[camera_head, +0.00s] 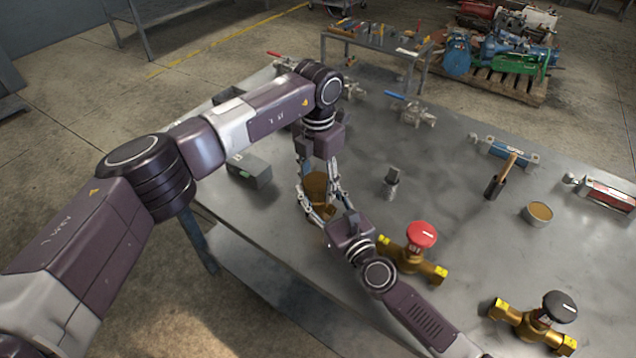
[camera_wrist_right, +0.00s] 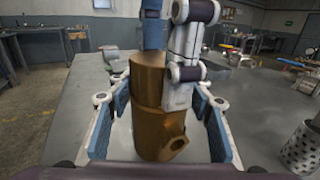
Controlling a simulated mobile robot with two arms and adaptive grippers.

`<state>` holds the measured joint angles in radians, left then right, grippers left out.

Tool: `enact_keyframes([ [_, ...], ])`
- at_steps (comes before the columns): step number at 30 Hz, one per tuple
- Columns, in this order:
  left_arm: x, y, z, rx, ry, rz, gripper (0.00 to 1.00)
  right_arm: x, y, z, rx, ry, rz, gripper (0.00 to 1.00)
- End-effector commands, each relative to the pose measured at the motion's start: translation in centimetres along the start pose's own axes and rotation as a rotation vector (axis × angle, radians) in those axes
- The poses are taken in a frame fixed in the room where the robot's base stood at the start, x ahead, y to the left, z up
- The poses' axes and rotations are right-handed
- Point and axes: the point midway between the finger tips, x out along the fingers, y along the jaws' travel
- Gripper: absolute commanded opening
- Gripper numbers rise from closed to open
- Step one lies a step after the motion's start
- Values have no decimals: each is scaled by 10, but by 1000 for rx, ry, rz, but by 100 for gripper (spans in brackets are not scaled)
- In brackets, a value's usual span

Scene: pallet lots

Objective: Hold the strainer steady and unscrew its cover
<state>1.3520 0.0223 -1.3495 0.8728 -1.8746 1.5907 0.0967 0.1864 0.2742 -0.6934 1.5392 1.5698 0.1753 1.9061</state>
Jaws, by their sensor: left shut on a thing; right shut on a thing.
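The strainer (camera_head: 317,187) is a bronze cylinder standing upright near the table's left edge, partly hidden by both grippers. In the right wrist view its lower body (camera_wrist_right: 155,130) has a hex port at the front, and the cover (camera_wrist_right: 147,75) sits on top. My left gripper (camera_head: 319,185) comes down from above and is shut on the cover. My right gripper (camera_head: 322,208) comes from the front and is shut on the body; its blue-padded fingers flank it in the right wrist view (camera_wrist_right: 160,115). The exact finger contact is partly hidden.
A grey perforated cylinder (camera_wrist_right: 302,148) stands to the right. Valves with a red knob (camera_head: 421,235) and a black knob (camera_head: 559,306) lie near the front. A grey box (camera_head: 248,171) is left of the strainer. A mallet-like tool (camera_head: 497,183) and round tin (camera_head: 538,213) are farther right.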

Motion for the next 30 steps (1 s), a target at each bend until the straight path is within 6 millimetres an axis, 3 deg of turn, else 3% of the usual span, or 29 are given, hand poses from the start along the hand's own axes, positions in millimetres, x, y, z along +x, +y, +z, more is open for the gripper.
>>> enact_keyframes([
  [11,-2,1,0,1,-2,3,17,0,0,-1,-1,2,1,0],
  [30,-22,1,0,1,-2,2,17,0,0,-1,-1,2,1,0],
])
